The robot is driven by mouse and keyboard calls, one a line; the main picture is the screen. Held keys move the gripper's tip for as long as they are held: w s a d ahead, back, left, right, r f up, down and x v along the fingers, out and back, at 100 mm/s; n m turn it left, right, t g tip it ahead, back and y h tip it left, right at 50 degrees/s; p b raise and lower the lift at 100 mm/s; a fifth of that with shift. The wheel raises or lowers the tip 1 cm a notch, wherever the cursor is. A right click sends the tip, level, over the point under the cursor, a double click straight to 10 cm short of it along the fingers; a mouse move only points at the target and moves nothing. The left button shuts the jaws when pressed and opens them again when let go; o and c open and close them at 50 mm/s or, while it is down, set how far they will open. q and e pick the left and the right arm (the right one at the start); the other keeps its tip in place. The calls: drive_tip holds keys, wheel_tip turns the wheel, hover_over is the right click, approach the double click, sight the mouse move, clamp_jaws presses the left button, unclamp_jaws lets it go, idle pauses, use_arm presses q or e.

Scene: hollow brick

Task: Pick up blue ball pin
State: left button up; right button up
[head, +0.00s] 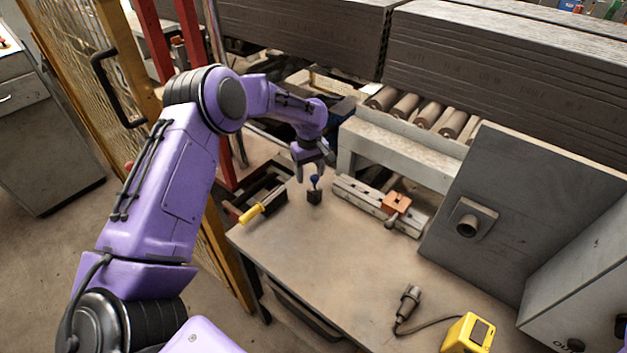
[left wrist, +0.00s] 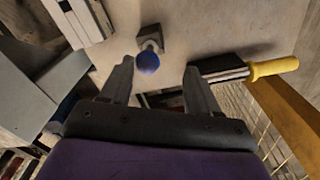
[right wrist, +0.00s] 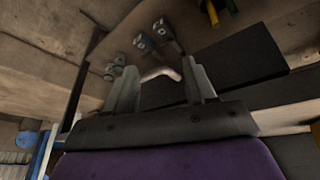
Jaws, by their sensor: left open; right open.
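The blue ball pin (head: 315,182) stands upright on the table, its blue ball on top of a dark square base. In the left wrist view the pin's blue ball (left wrist: 148,63) shows just beyond and between the open fingertips. My left gripper (head: 313,174) is open and points down at the pin, with its fingers around or just above the ball; contact cannot be told. The left gripper also shows in the left wrist view (left wrist: 158,72). My right gripper (right wrist: 158,78) is open in the right wrist view, and a pale curved bar (right wrist: 160,73) shows between its fingers.
A yellow-handled tool (head: 252,213) lies on a dark tray left of the pin. A metal rail with an orange block (head: 397,203) lies to the right. The front middle tabletop is clear.

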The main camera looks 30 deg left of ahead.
sight(315, 182)
use_arm(q)
drive_tip(key=f, duration=0.1)
drive_tip(key=w+f+p, duration=0.1)
drive_tip(key=f, duration=0.1)
drive_tip(key=d+f, duration=0.1)
drive_tip(key=f, duration=0.1)
drive_tip(key=shift+w+f, duration=0.2)
drive_tip(key=shift+w, duration=0.15)
drive_tip(key=shift+w+f, duration=0.15)
drive_tip(key=shift+f, duration=0.05)
drive_tip(key=shift+s+a+r, duration=0.1)
drive_tip(key=shift+s+r, duration=0.15)
drive_tip(key=shift+s, duration=0.15)
drive_tip(key=shift+c, duration=0.6)
drive_tip(key=shift+s+r, duration=0.1)
drive_tip(key=c, duration=1)
drive_tip(key=shift+w+f, duration=0.25)
clamp_jaws()
use_arm(e)
drive_tip(key=shift+w+r, duration=0.45)
drive_tip(key=shift+r, duration=0.4)
use_arm(q)
drive_tip(key=shift+s+r, duration=0.15)
drive_tip(key=shift+r, duration=0.05)
use_arm(e)
drive_tip(key=shift+s, duration=0.1)
